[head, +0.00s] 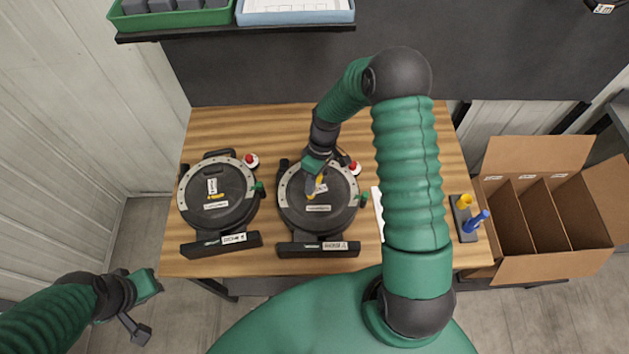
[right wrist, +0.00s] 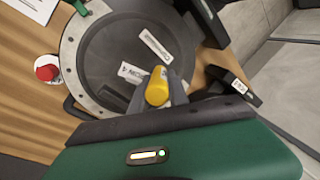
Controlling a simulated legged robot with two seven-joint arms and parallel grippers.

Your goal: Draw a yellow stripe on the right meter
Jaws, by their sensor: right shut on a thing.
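The right meter (head: 296,220), a round dark disc with a pale studded rim and white labels, lies on the table. It also shows in the right wrist view (right wrist: 110,45). My right gripper (head: 315,188) is over its face, shut on a yellow marker (right wrist: 157,87). The marker points down toward the face beside the labels; its tip is hidden in the wrist view, so I cannot tell whether it touches. The left meter (head: 235,190) looks alike. My left gripper (head: 147,288) is off the table at lower left; its jaw opening is unclear.
A dark holder (head: 467,236) at the table's right holds a blue marker (head: 476,221) and a short yellow piece (head: 464,201). An open cardboard box (head: 545,265) with compartments stands further right. Red buttons (head: 251,160) (head: 355,167) sit beside the meters. A shelf (head: 235,31) hangs behind.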

